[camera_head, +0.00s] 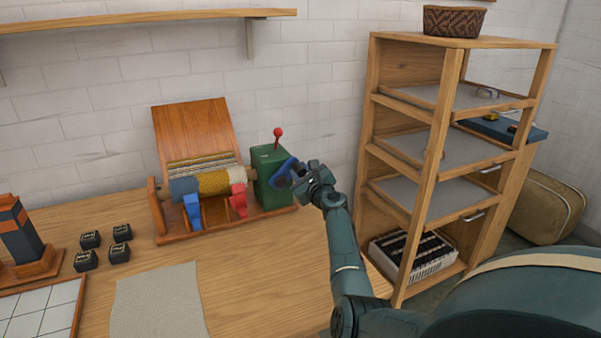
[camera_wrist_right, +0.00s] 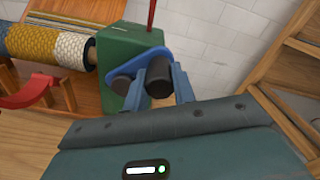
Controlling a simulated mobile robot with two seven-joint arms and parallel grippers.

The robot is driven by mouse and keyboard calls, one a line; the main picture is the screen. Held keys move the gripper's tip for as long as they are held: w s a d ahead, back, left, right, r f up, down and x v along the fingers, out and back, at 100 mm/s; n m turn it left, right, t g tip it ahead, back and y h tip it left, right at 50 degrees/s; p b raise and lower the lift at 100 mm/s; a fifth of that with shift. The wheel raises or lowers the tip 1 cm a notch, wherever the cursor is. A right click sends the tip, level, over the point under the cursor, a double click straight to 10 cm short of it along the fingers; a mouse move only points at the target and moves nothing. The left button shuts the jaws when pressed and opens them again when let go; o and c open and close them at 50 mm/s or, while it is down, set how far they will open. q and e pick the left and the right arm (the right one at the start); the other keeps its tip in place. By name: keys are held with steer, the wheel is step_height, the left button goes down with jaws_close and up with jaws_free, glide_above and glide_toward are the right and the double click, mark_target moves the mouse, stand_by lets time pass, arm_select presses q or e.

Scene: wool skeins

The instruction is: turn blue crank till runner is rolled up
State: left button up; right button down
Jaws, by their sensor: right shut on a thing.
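The blue crank (camera_head: 281,174) sits on the right side of a green box (camera_head: 268,162) that has a red-knobbed lever (camera_head: 278,136). My right gripper (camera_head: 300,180) is at the crank. In the right wrist view its fingers (camera_wrist_right: 171,86) are shut on the crank's dark handle (camera_wrist_right: 158,82), and the blue crank arm (camera_wrist_right: 150,62) shows behind. The runner (camera_head: 208,183) is a patterned yellow, grey and white roll on the roller left of the green box. Blue (camera_head: 192,211) and red (camera_head: 238,200) pieces stand before it. My left gripper is not in view.
Several small dark blocks (camera_head: 90,240) and a grey cloth (camera_head: 160,303) lie on the wooden table (camera_head: 255,280). A dark tower (camera_head: 20,235) stands at far left. A wooden shelf unit (camera_head: 455,140) stands to the right of my right arm.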

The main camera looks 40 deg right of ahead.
steer(key=shift+r, duration=0.15)
steer(key=c, duration=1.1)
jaws_free()
steer(key=shift+c, duration=0.2)
steer(key=p+v, duration=0.2)
steer(key=v, duration=1.1)
steer(key=shift+p, duration=0.4)
steer(key=shift+s, duration=0.1)
